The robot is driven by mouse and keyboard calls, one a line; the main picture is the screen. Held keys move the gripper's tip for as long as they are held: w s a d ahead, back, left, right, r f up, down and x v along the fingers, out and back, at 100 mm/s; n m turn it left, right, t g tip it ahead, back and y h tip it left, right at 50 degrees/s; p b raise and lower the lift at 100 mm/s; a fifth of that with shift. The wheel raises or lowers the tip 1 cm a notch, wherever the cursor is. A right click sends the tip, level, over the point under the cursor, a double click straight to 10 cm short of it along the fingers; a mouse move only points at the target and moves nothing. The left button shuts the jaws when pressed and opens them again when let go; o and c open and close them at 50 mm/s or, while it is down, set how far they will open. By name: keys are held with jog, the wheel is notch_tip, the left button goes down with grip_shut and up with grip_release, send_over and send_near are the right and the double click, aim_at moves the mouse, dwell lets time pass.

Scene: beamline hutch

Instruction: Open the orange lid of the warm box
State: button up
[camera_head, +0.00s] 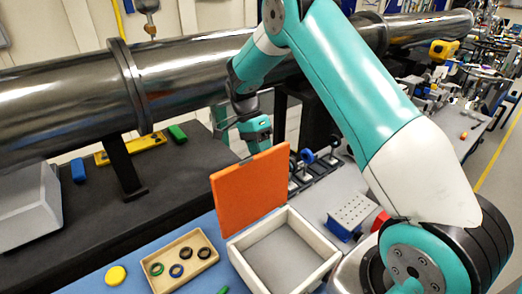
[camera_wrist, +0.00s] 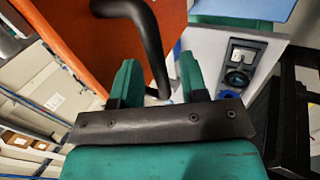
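The warm box (camera_head: 236,262) is a pale open-topped box at the lower middle of the head view, with its grey inside floor visible and empty. Its orange lid (camera_head: 250,190) stands roughly upright at the box's back edge. In the wrist view the lid (camera_wrist: 82,45) fills the upper left, with a black bar handle (camera_wrist: 150,40) on its face. My gripper (camera_wrist: 160,75) is open, its two green fingers apart, with the handle's lower part showing between them. I cannot tell whether they touch. In the head view my gripper sits just behind the lid, its fingertips hidden.
A wooden tray (camera_head: 158,284) with several rings lies left of the box, and a yellow disc (camera_head: 115,275) farther left. A perforated block (camera_head: 350,212) and small optic stands (camera_head: 308,157) are to the right. A large metal pipe (camera_head: 190,75) runs across behind.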

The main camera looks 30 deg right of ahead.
jog(key=p+v, duration=0.5)
jog(key=v, duration=0.7)
jog(key=shift+p, duration=0.3)
